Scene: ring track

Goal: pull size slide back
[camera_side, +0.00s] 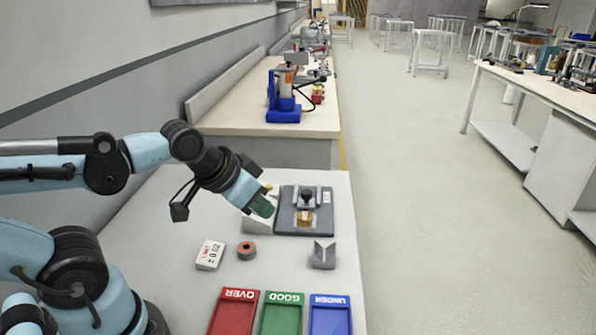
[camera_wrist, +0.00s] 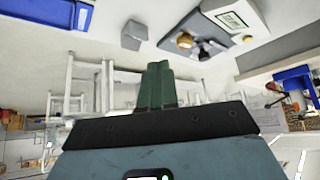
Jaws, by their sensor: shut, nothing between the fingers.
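The slide fixture is a dark grey plate (camera_side: 318,228) on the near bench, with a light grey block at its back. A black knob (camera_side: 307,195) stands in its middle, with a brass-coloured round part (camera_side: 304,218) just in front. The fixture also shows upside down at the upper right of the wrist view, with the knob (camera_wrist: 204,47) and brass part (camera_wrist: 184,40). My gripper (camera_side: 263,208) has green fingers, shut and empty, left of the fixture and apart from the knob. In the wrist view the fingers (camera_wrist: 157,80) are together.
A white sloped box (camera_side: 258,226) is below my gripper. A tolerance card (camera_side: 210,255), a reddish ring (camera_side: 246,250) and a grey V-block (camera_side: 323,256) lie in front. Red (camera_side: 232,318), green (camera_side: 281,323) and blue (camera_side: 331,319) trays line the front.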

